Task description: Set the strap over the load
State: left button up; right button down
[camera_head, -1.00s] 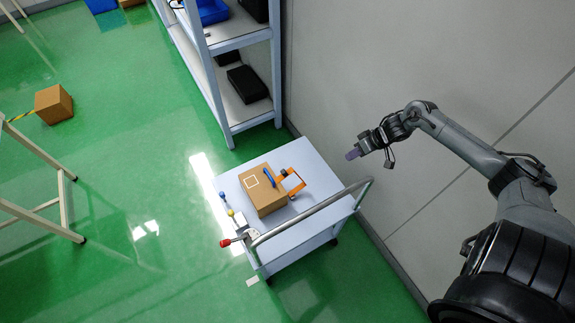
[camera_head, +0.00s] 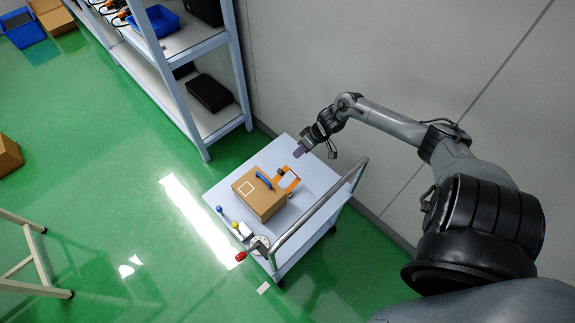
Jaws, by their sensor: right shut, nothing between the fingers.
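A brown cardboard box (camera_head: 262,203), the load, sits on the light-coloured top of a cart (camera_head: 218,191). A white square outline marks its top. An orange strap-like piece (camera_head: 291,184) shows at the box's right side, with a dark part near it. A blue curved piece (camera_head: 264,180) lies on or over the box's top edge; whether it joins the orange piece is unclear. My right gripper (camera_head: 299,152), with purple fingertips, is shut and empty. In the picture it is just above the orange piece, apparently apart from it. My left gripper is out of view.
The cart's handle rail (camera_head: 318,211) runs along its near right side. Small levers with blue, yellow and red knobs (camera_head: 241,256) stand at its front left corner. A grey shelf rack (camera_head: 205,120) and a wall stand behind. Green floor is open to the left.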

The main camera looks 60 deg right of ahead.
aim_at(288, 170)
jog(key=w+a+f, duration=0.2)
jog(key=a+f, duration=0.1)
jog(key=shift+f, duration=0.3)
jog(key=shift+w+a+f, duration=0.15)
jog(key=shift+a+f, duration=0.05)
jog(key=shift+a, duration=0.2)
jog(key=shift+w+a+f, duration=0.1)
jog(key=shift+a+f, duration=0.05)
jog(key=shift+a, duration=0.25)
